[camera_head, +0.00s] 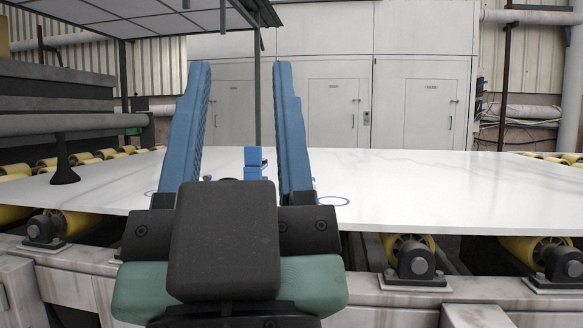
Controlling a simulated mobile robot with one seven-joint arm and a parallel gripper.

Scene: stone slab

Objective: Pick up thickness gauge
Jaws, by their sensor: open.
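My gripper (241,68) is in front of the camera, its two long blue fingers spread wide apart and pointing away over the white stone slab (430,185). Nothing is held between them. A small blue object (253,158), possibly the thickness gauge, shows in the gap between the fingers, nearer the right one. It seems to stand on the slab, apart from both fingers. Its lower part is hidden behind the dark gripper body. A small dark item (207,177) shows beside the left finger; I cannot tell what it is.
The slab lies on yellow rollers (408,247) in a pale metal frame (390,300). A dark machine with a horizontal bar (65,124) stands at the left. White cabinets (335,110) line the back. The slab's right side is clear. Blue ring marks (333,200) show on the slab.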

